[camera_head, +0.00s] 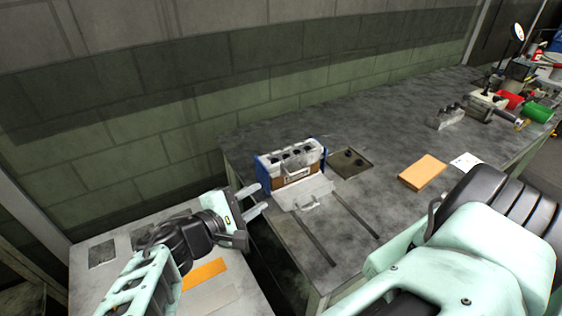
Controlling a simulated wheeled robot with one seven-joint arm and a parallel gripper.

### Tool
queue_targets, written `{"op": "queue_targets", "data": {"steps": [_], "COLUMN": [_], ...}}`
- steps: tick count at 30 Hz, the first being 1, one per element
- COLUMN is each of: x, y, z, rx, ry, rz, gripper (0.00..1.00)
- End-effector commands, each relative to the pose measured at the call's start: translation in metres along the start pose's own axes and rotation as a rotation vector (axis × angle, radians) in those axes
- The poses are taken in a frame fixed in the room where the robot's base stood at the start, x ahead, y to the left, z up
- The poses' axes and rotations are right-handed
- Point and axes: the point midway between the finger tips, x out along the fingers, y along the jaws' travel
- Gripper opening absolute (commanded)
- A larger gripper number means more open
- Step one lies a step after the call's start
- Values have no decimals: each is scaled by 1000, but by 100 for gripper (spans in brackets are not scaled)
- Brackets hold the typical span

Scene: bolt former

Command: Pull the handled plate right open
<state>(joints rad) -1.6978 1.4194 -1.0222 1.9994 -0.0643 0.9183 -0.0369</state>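The handled plate (294,192) is a light grey panel at the front foot of the bolt former (292,160). It slopes or lies outward over the table top, with its small handle (311,204) near the front edge. Whether it lies fully flat I cannot tell. The bolt former is a white block with dark holes on top, blue sides and a brown front strip. My gripper (260,197) is just left of the plate, its two fingers apart and pointing right. Nothing shows between them. It appears apart from the handle.
The grey table (400,120) has two dark slots in front of the plate and a dark recessed panel (350,163) beside the former. An orange block (422,172) lies to the right. Tools and coloured cups crowd the far right. A lower bench (215,296) stands at left across a gap.

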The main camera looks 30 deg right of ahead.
Motion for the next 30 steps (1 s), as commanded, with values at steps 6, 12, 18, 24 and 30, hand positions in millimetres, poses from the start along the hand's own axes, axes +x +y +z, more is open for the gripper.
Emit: {"op": "queue_targets", "data": {"steps": [6,12,18,24,30], "x": [46,88,125,146,152], "y": [2,2,1,0,-1], "z": [3,3,3,1,1], "rx": [0,-1,-1,1,0], "ry": [-7,-6,-4,0,1], "rz": [-1,-2,-2,-3,-3], "gripper": [30,30,30,30,30]}}
